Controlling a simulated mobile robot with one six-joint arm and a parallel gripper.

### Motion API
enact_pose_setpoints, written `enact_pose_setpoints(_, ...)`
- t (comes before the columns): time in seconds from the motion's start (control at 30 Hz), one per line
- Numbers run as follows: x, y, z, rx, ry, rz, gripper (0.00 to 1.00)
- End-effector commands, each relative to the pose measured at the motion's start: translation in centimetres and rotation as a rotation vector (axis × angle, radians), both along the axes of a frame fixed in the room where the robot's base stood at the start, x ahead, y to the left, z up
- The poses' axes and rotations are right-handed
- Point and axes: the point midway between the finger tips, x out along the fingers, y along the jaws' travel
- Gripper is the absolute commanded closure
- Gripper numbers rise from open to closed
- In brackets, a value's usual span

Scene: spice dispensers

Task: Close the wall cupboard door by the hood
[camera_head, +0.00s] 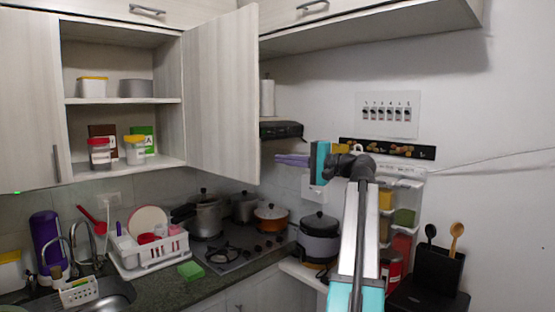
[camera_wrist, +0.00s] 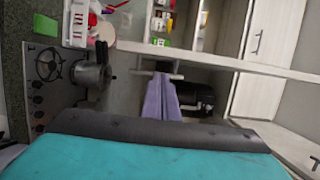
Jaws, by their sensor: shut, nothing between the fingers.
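The wall cupboard door (camera_head: 222,95) by the hood (camera_head: 282,130) is a pale wood panel. It stands swung wide open, out from the right side of its cupboard. In the wrist view the door (camera_wrist: 230,63) seems to show nearly edge-on as a long pale strip. The cupboard's shelves (camera_head: 125,100) are exposed, with containers on them. My gripper (camera_head: 279,158) has purple fingers, shut and empty. It is to the right of the door, near its lower edge height and below the hood. In the wrist view its fingertips (camera_wrist: 160,78) appear close below the strip; the exact gap is unclear.
Below are the stove (camera_head: 235,248) with pots, a white dish rack (camera_head: 150,250) and a sink (camera_head: 95,295). A rice cooker (camera_head: 319,238) and spice dispensers (camera_head: 403,217) are near my arm. An upper cabinet (camera_head: 370,22) overhangs the hood.

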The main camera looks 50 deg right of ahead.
Motion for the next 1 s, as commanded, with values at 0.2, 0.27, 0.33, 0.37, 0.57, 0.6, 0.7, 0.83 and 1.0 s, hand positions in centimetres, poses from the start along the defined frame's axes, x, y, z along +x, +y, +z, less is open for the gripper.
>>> enact_pose_setpoints(0.2, 2.4, 0.6, 0.3, 0.001, 0.0, 0.004, 1.0)
enact_pose_setpoints(0.27, 3.2, 0.8, 0.3, 0.001, 0.0, 0.003, 1.0)
enact_pose_setpoints(0.33, 4.2, 1.0, 0.2, 0.001, 0.001, 0.004, 1.0)
enact_pose_setpoints(0.37, 4.7, 1.1, 0.2, 0.001, 0.001, 0.004, 1.0)
enact_pose_setpoints(0.57, 7.3, 1.6, 0.2, 0.0, 0.0, 0.004, 1.0)
enact_pose_setpoints(0.6, 7.7, 1.7, 0.2, 0.0, 0.0, 0.003, 1.0)
enact_pose_setpoints(0.7, 8.5, 1.9, 0.1, 0.0, 0.001, 0.004, 1.0)
enact_pose_setpoints(0.83, 9.1, 2.0, 0.0, 0.0, 0.001, 0.003, 1.0)
enact_pose_setpoints(1.0, 9.2, 2.1, 0.0, 0.0, 0.001, 0.003, 1.0)
